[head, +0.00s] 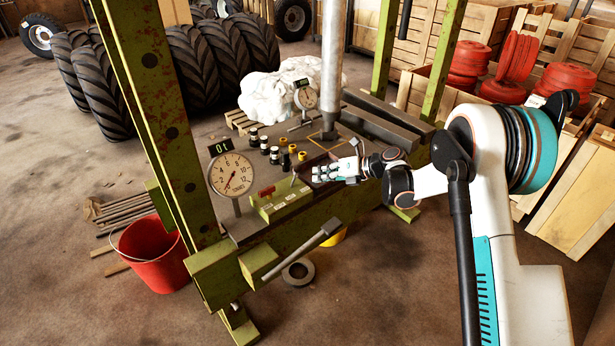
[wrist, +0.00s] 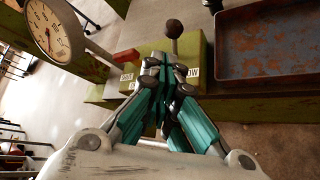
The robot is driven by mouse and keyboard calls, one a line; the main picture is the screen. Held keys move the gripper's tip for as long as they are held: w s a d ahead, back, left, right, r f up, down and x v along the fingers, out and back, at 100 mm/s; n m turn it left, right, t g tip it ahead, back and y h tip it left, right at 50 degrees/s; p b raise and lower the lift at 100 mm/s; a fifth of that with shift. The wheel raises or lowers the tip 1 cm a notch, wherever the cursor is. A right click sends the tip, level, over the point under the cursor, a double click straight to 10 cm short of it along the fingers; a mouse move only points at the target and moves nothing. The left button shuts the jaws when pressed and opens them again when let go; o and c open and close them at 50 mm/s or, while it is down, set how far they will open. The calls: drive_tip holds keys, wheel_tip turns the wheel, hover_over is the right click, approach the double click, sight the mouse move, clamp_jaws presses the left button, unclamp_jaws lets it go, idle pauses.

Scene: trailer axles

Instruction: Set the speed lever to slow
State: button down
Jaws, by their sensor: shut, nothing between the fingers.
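A lever with a dark ball knob (wrist: 173,28) rises from a green control box (wrist: 193,52) in the wrist view. A white label ending in "OW" (wrist: 192,73) shows on the box's front, partly hidden by my fingers. Another label (wrist: 127,77), too small to read, is to the left. My gripper (wrist: 163,62) is shut and empty, its tips in front of the box just below the lever in the picture; I cannot tell if they touch. In the head view the box (head: 283,203) has a red handle (head: 266,190), and my gripper (head: 318,172) is at its right.
A rusty tray (wrist: 268,45) lies right of the box. A round gauge (head: 232,174) stands left of it. Several small black and yellow parts (head: 273,153) sit behind. A long bar handle (head: 310,244) juts out in front, and a green press post (head: 165,120) rises at left.

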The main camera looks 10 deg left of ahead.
drive_tip(key=shift+v, duration=1.85)
